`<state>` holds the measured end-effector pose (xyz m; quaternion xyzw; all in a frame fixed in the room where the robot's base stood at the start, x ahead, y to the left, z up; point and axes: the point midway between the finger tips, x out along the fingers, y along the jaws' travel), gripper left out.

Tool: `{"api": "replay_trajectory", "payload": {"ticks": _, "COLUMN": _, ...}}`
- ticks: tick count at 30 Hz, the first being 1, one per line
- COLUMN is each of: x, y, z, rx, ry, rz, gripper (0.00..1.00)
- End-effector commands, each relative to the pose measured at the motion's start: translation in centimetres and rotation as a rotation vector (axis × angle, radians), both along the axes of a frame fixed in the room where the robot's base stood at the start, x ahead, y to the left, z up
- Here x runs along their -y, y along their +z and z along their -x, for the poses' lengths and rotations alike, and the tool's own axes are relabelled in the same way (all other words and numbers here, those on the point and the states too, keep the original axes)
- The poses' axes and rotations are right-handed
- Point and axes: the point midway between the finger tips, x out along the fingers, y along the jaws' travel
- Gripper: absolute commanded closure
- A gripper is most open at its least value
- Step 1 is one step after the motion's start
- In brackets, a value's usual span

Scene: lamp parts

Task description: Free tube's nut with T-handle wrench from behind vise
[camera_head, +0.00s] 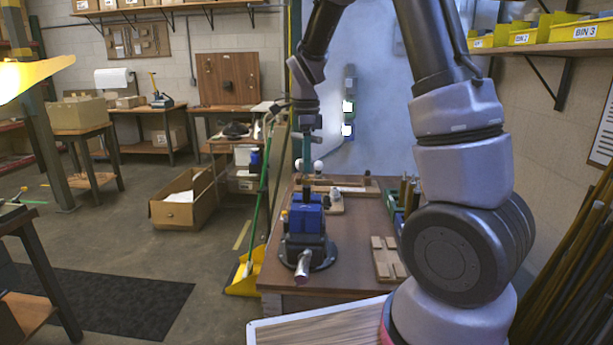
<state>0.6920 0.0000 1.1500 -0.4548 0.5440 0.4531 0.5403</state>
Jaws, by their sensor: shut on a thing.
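The blue vise (306,218) stands on the near left part of the brown workbench, its round handle end pointing toward me. A dark upright piece, perhaps the tube, shows at the top of the vise; its nut is too small to make out. My gripper (308,128) is above and behind the vise, pointing down. It is shut on a slim teal upright piece (307,150), which looks like the T-handle wrench. The wrench's lower end is hard to tell from the things behind the vise, so I cannot see whether it touches the nut.
A wooden block with slots (387,259) lies right of the vise, near a green bin (391,202) of parts. My arm hides the bench's right side. A green-handled broom (266,185) leans at the left edge.

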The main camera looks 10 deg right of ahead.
Motion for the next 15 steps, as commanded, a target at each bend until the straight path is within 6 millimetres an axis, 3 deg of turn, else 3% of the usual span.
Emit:
{"api": "replay_trajectory", "payload": {"ticks": 4, "x": -0.01, "y": 0.01, "z": -0.01, "rx": 0.000, "ry": -0.107, "rz": 0.001, "gripper": 1.00}}
{"api": "replay_trajectory", "payload": {"ticks": 10, "x": -0.05, "y": 0.00, "z": -0.01, "rx": 0.000, "ry": -0.414, "rz": 0.001, "gripper": 1.00}}
{"api": "replay_trajectory", "payload": {"ticks": 15, "x": 0.01, "y": 0.01, "z": -0.02, "rx": 0.001, "ry": -0.533, "rz": 0.001, "gripper": 1.00}}
